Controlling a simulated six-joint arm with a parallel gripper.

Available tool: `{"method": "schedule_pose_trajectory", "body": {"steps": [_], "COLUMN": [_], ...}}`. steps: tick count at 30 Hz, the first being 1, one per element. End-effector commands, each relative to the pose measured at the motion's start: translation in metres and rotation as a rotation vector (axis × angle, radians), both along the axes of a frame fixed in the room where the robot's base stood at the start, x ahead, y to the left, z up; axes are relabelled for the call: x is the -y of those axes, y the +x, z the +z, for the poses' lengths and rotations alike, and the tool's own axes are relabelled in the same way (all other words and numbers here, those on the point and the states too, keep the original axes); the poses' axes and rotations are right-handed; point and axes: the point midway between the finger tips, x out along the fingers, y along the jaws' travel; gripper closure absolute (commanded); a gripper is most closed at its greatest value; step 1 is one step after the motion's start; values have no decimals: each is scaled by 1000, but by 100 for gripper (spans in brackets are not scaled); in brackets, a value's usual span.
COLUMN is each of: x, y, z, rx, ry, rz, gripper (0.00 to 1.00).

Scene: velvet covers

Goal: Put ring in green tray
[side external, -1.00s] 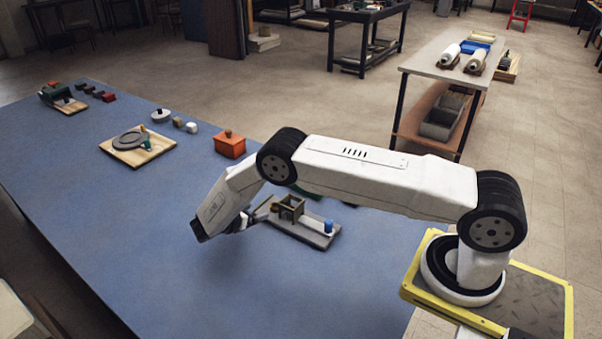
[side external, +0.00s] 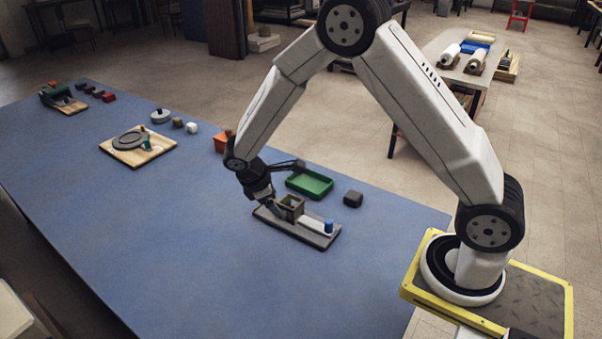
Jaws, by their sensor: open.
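The green tray (side external: 309,184) lies on the blue table, right of my gripper, and its visible floor looks empty. My gripper (side external: 284,189) is open, its dark fingers spread, low over the left end of a grey board (side external: 314,234). An olive, square, open-topped block (side external: 291,207) stands on that board, close by the fingers; I cannot tell whether they touch it. A blue cylinder (side external: 328,226) stands at the board's right end. I cannot make out the ring with certainty; it may be hidden by my gripper or too small to tell.
A dark block (side external: 353,199) sits right of the tray. An orange box (side external: 221,142) is partly behind my arm. A wooden board (side external: 157,152) with a grey disc (side external: 129,140) lies farther left. The front of the blue table (side external: 190,245) is clear.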

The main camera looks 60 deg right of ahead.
Motion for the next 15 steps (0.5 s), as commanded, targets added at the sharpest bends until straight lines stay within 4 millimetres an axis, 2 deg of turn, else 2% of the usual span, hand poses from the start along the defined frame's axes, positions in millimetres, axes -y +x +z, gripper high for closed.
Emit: {"method": "schedule_pose_trajectory", "body": {"steps": [3,15], "x": [-5,-23], "y": [-19,-86], "z": [17,59], "rx": [69,298], "ry": [73,292], "rz": [-95,-446], "gripper": [17,17]}}
